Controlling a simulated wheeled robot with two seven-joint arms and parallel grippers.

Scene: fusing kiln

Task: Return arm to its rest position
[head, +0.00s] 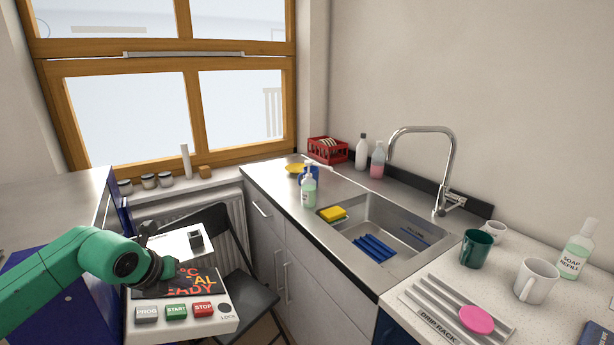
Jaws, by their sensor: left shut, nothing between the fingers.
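My left arm comes in from the left with a green forearm. My left gripper (168,268) is dark, shut and empty, in front of the upper left of the controller panel (228,324). It hides part of the panel's black display (205,284), where orange letters ending in "READY" show. Below the display are a grey PROG button (147,313), a green START button (176,311) and a red STOP button (203,308). I cannot tell whether the gripper touches the panel. My right gripper is not in view.
A dark folding chair (247,304) stands right behind the panel. The sink counter (266,184) runs along the right, with a soap bottle (309,190), mugs and a drip rack (440,310). A blue cabinet (40,268) with a metal top is at left.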

